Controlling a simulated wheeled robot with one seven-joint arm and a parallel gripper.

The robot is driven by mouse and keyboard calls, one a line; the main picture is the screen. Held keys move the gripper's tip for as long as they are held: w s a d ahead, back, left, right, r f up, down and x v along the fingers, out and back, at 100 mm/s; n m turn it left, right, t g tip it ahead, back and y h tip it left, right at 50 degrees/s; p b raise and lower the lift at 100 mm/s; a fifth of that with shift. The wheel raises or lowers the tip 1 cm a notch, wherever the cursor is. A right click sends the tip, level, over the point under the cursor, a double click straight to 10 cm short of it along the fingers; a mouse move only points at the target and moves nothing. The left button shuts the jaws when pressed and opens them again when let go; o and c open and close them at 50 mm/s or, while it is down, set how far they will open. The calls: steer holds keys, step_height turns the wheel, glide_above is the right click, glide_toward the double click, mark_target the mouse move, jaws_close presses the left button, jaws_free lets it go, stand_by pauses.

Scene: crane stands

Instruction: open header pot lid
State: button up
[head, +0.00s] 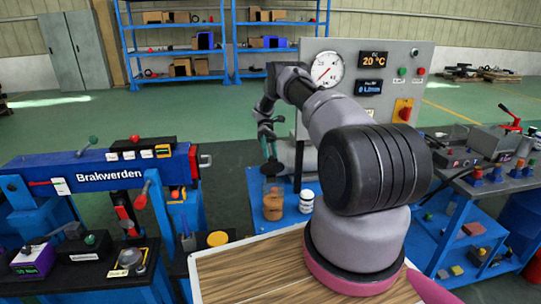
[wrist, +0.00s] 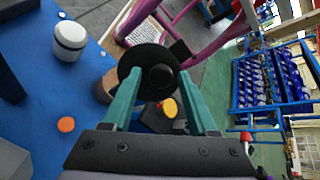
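The header pot (head: 272,205) is a brownish vessel on the blue stand in the head view. Its dark round lid (wrist: 137,60) with a black knob (wrist: 160,77) shows in the wrist view, where only a sliver of the brown pot (wrist: 103,88) shows beneath it. My gripper (head: 268,148) is just above the pot in the head view. In the wrist view its two teal fingers (wrist: 160,86) stand wide apart on either side of the knob, with a visible gap. The gripper is open and empty. Finger depth relative to the knob is hard to tell.
A white jar with a dark band (head: 306,201) stands right beside the pot. A grey panel (head: 395,85) with gauge and displays rises behind. A blue Brakwerden bench (head: 90,178) is at left, and a blue workbench (head: 460,225) at right.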

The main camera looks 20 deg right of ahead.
steer(key=shift+r, duration=0.1)
step_height(320, 180, up, 10)
stand_by(0.6)
stand_by(0.4)
